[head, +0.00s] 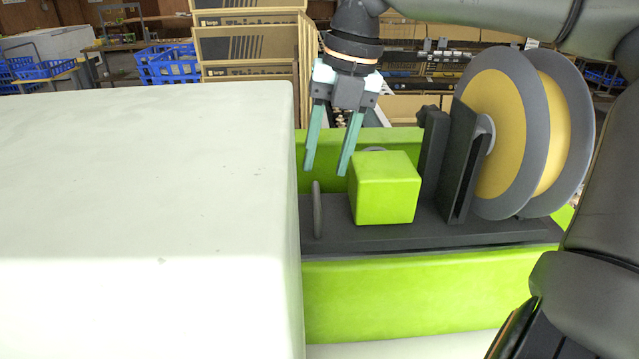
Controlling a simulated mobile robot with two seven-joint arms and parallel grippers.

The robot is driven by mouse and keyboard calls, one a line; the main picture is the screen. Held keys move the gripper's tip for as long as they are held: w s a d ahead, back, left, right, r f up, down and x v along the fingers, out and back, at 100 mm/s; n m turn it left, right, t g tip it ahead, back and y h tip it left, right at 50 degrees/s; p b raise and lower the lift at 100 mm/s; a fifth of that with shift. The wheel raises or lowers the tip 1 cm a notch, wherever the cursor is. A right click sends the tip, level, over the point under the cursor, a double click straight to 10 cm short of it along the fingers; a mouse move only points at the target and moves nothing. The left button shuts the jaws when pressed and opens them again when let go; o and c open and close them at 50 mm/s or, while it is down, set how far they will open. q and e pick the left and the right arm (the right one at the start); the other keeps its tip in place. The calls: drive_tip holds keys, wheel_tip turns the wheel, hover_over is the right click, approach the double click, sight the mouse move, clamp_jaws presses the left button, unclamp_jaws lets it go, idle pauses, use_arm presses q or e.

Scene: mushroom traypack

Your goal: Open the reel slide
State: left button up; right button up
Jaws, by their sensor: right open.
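The reel slide is a dark grey plate (430,229) lying between green walls. It carries a large reel (500,130) with grey flanges and a yellow face at its right end. A thin dark upright handle-like piece (317,212) stands at its left end. A green block (385,188) sits on the plate between that piece and the reel's dark bracket (458,165). My right gripper (325,172) points down with its two teal fingers apart and empty. In the picture it shows above the upright piece and left of the green block; contact cannot be told. My left gripper is out of view.
A large white box-shaped housing (150,200) fills the left and borders the slide's left end. A green front wall (420,295) runs below the slide. Cardboard boxes (250,45) and blue crates (170,62) stand in the background.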

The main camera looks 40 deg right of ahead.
sight(317, 195)
drive_tip(key=f, duration=0.4)
drive_tip(key=shift+w+a+f, duration=0.35)
drive_tip(key=shift+a+f, duration=0.05)
clamp_jaws()
idle(1.1)
